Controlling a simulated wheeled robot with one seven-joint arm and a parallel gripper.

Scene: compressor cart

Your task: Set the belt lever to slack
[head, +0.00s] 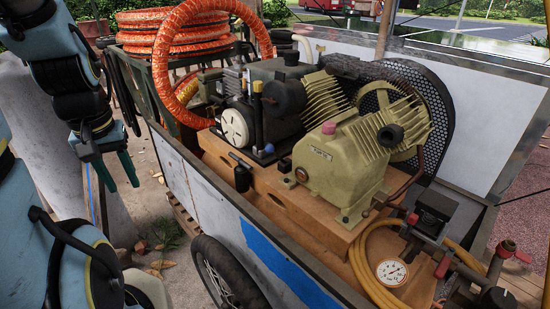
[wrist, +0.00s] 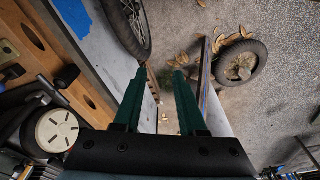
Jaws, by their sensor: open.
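My gripper (head: 119,172) hangs at the left of the head view, outside the cart's near side wall, with its green fingers pointing down. In the wrist view its two fingers (wrist: 160,74) stand apart with nothing between them. On the cart's wooden bed is a small black lever (head: 240,165) with a short handle, near the motor (head: 238,124).
The cart's side wall (head: 195,185) lies between my gripper and the bed. A tan compressor (head: 343,165), a black belt guard (head: 425,95), an orange hose coil (head: 170,32) and a gauge (head: 392,272) are aboard. Wheels (wrist: 238,66) and leaf-strewn ground lie below.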

